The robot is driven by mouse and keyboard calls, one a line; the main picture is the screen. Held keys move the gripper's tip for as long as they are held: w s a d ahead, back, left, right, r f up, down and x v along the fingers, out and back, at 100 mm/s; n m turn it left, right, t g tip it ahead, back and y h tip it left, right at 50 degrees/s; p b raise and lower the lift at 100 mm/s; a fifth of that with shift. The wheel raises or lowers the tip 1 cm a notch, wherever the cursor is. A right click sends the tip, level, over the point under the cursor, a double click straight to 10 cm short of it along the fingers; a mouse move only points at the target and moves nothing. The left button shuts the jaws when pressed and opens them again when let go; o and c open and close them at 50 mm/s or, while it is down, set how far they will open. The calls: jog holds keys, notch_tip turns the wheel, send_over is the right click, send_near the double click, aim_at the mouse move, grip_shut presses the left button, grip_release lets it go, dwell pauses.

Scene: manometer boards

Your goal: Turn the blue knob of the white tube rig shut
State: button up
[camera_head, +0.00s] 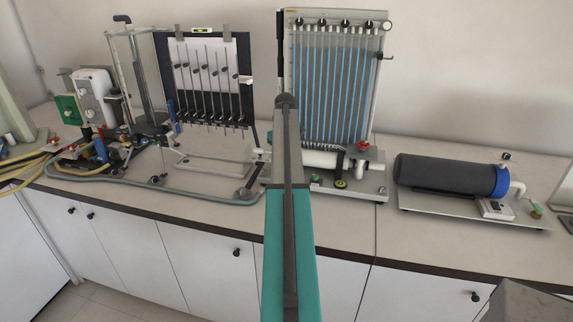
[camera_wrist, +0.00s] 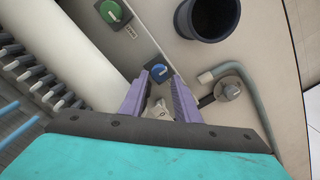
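The blue knob (camera_wrist: 158,71) sits on a small dark square plate on a pale panel in the wrist view. My gripper (camera_wrist: 158,80) is open, its two purple fingers apart, with the tips close to the knob on its left and right. I cannot tell whether the fingers touch it. A small grey-white part (camera_wrist: 157,109) shows between the fingers, below the knob. The white tube rig (camera_head: 335,85), a board with upright blue tubes and a white pipe at its foot, stands on the counter in the head view. There my arm covers its left side, and neither blue knob nor fingers show.
A green knob (camera_wrist: 114,11) lies up-left of the blue one. A black round opening (camera_wrist: 208,14) and a bent grey-green pipe (camera_wrist: 250,95) lie to the right. In the head view a dark board rig (camera_head: 245,95) stands left and a black cylinder (camera_head: 445,174) right.

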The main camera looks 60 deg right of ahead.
jog(key=shift+f, duration=0.85)
